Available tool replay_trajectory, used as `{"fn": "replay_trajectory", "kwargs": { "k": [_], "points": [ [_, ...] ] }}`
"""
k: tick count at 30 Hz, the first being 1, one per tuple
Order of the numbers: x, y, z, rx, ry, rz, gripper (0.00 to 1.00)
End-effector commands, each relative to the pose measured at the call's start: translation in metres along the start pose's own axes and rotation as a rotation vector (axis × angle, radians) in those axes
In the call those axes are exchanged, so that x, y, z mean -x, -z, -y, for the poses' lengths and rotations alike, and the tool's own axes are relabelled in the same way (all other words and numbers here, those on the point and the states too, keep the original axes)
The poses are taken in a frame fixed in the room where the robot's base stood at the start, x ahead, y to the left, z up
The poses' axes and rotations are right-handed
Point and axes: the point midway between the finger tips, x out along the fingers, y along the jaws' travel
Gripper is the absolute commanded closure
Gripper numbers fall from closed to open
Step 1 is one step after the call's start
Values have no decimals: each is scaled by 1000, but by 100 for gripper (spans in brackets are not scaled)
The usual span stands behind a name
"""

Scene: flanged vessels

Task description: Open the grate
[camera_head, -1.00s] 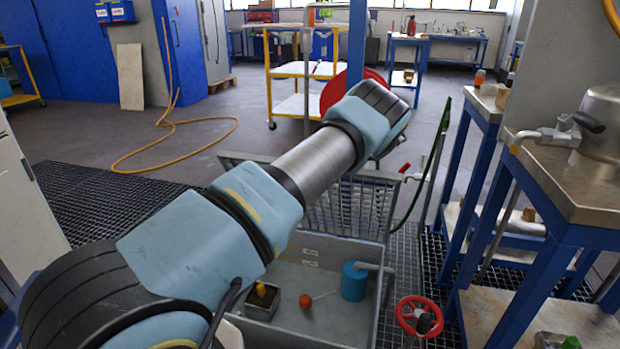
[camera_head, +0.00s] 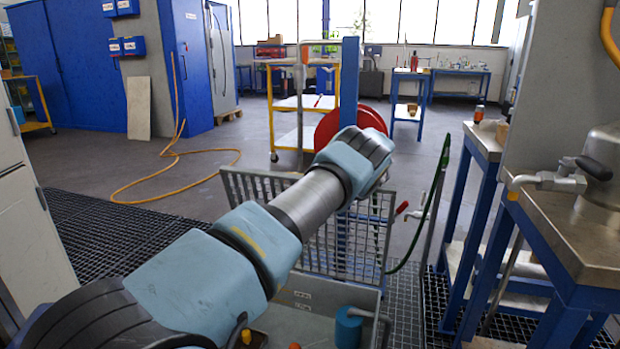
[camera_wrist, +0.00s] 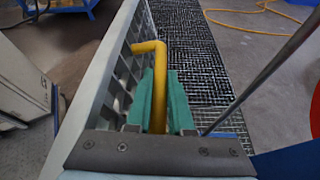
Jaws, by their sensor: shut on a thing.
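The grate (camera_head: 362,240) is a grey barred panel standing steeply raised at the far side of an open grey tub (camera_head: 310,322). In the wrist view its frame (camera_wrist: 92,85) runs along the left, with a yellow bent handle (camera_wrist: 150,47) on it. My gripper (camera_wrist: 158,98) has teal fingers on both sides of the handle and is shut on it. In the head view my arm crosses in front of the grate and hides the gripper and handle.
A blue cylinder (camera_head: 347,328) stands in the tub. A blue post (camera_head: 349,85) and a red disc (camera_head: 325,128) are behind the grate. A blue-legged bench (camera_head: 560,230) stands at right. A yellow hose (camera_head: 175,180) lies on open floor at left.

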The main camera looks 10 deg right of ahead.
Motion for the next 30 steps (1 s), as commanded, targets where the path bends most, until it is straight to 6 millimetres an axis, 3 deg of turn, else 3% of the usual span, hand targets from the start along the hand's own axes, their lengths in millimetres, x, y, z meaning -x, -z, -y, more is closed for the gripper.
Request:
{"fn": "replay_trajectory", "kwargs": {
  "k": [1, 8, 17, 30],
  "points": [
    [-2, 5, 0, -4, -1, -6, 77],
    [-1, 4, 0, -3, -1, -4, 51],
    [2, 3, 0, -2, 0, -3, 50],
    [63, 4, 1, -3, 0, -3, 50]
  ]
}}
